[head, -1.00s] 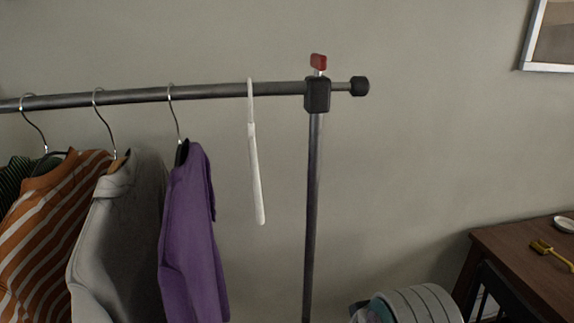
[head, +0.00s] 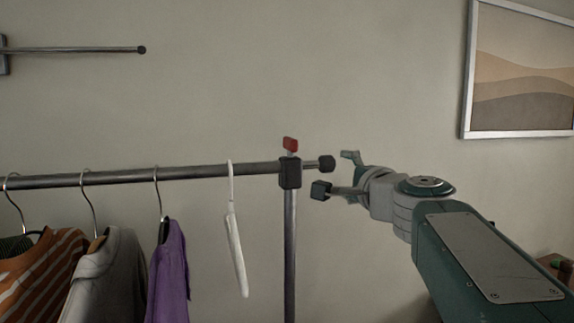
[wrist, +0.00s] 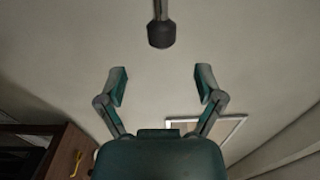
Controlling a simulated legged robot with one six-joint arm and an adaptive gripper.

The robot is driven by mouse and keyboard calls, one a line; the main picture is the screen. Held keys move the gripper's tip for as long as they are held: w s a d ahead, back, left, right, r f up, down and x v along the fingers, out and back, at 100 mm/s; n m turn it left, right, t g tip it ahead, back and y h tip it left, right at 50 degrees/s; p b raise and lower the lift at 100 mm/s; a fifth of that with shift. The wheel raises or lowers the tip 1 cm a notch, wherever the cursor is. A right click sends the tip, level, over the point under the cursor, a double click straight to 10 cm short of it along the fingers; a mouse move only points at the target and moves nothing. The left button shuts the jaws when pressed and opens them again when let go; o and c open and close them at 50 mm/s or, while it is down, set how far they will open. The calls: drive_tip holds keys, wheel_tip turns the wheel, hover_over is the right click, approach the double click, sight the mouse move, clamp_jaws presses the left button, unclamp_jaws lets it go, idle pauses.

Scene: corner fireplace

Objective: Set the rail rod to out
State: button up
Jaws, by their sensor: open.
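The rail rod (head: 309,165) is a thin dark rod with a black knob (head: 326,163) on its end. It sticks out a short way to the right of the black clamp block (head: 290,173) on the clothes rail. A red tab (head: 290,144) stands on top of the block. My gripper (head: 335,172) is open and empty, just right of the knob, with its fingers pointing left at it. In the wrist view the knob (wrist: 161,35) is ahead of the two spread fingertips (wrist: 161,85) and between their lines, apart from both.
Shirts (head: 170,265) on hangers and a white hanger (head: 235,240) hang on the rail (head: 120,177) at the left. The rail's upright post (head: 290,250) stands below the block. A framed picture (head: 520,72) hangs at the right. A wooden cabinet (wrist: 70,160) shows in the wrist view.

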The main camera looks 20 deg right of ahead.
drive_tip(key=w, duration=1.1)
drive_tip(key=shift+s, duration=0.1)
clamp_jaws()
